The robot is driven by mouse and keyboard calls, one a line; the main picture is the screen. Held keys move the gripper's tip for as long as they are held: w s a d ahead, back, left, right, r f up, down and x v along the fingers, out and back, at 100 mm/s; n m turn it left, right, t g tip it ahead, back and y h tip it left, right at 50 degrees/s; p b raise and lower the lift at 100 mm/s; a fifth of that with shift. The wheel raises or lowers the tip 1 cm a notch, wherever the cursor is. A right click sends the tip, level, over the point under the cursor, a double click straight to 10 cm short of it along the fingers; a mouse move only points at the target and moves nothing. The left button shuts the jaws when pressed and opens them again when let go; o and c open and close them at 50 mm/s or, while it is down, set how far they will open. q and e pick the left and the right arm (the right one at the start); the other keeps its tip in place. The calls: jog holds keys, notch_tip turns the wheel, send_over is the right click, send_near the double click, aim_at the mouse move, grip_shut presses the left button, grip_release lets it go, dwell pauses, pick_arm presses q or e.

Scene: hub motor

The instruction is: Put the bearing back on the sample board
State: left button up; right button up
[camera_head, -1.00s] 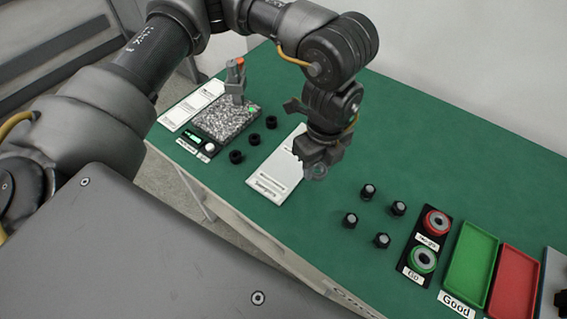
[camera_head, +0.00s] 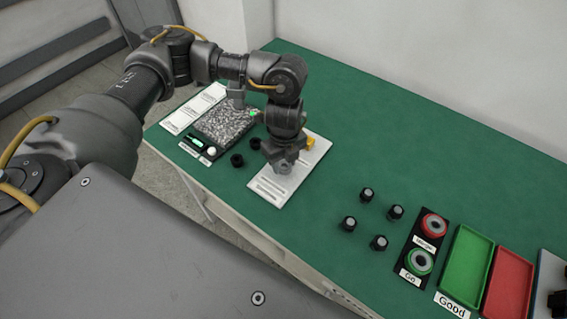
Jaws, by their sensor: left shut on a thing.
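My left gripper (camera_head: 284,163) points down over the white board (camera_head: 267,190) and is shut on the bearing. The bearing (camera_head: 284,169), a small grey ring, shows only partly at the fingertips. I cannot tell whether it touches the board. A small yellow part (camera_head: 310,143) shows on the board's far side, partly behind the gripper. I take this board to be the sample board; its label is too small to read. My right gripper is not in view.
A speckled measuring stand (camera_head: 224,124) and black rings (camera_head: 237,160) are left of the board. Several black pegs (camera_head: 348,223) stand to the right, before a red and green button box (camera_head: 419,262), a green tray (camera_head: 467,262) and a red tray (camera_head: 508,285).

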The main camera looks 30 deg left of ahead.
pick_arm(q)
jog(key=shift+f, duration=0.7)
jog(key=shift+f, duration=0.15)
jog(key=o, duration=1.1)
jog(key=shift+c, duration=0.2)
jog(key=shift+r, duration=0.4)
notch_tip(320, 180, up, 12)
jog(key=shift+f, duration=0.2)
